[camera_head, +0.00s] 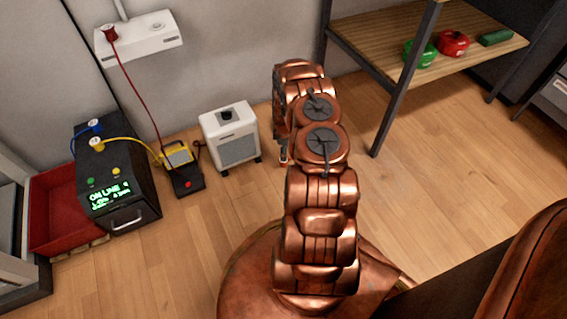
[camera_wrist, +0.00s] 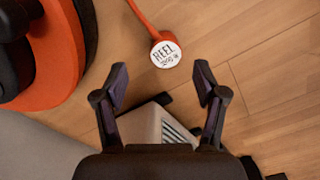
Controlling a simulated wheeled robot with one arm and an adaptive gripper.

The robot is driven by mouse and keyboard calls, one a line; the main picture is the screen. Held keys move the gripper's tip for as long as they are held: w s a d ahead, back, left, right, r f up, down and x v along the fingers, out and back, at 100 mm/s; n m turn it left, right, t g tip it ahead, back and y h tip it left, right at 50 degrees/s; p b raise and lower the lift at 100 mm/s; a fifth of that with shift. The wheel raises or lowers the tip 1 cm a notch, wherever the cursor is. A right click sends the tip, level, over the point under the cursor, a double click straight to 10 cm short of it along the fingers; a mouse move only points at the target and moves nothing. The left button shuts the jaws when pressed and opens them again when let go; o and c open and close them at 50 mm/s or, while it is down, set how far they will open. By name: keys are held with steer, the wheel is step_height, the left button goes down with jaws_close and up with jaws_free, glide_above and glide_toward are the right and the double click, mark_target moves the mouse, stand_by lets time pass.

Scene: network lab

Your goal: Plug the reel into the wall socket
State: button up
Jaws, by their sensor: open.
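The reel's plug (camera_wrist: 166,54) shows in the wrist view as a round white face lettered "REEL" on an orange cable. The orange reel (camera_wrist: 62,50) with its black parts is at the upper left there, partly cut off. My gripper (camera_wrist: 160,83) is open and empty; the plug lies beyond its fingertips, between their lines and apart from them. The white wall socket (camera_head: 140,40) is at the upper left of the head view. A red plug (camera_head: 110,33) sits in its left outlet; its right outlet (camera_head: 158,27) is empty. My arm hides the reel in the head view.
A white heater (camera_head: 230,138) stands on the floor left of my arm. A black power strip (camera_head: 187,183), a yellow device (camera_head: 178,154), a black "ON LINE" unit (camera_head: 118,180) and a red bin (camera_head: 65,208) are further left. A wooden shelf (camera_head: 385,40) stands right.

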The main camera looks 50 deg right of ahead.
steer(key=shift+f, duration=0.65)
steer(key=f+b, duration=0.2)
steer(key=f, duration=0.1)
steer(key=f+b, duration=0.1)
steer(key=shift+s+a+f, duration=0.15)
steer(key=shift+a, duration=0.2)
steer(key=shift+f, duration=0.5)
steer(key=shift+c, duration=0.3)
steer(key=c, duration=1.1)
steer(key=shift+r, duration=0.15)
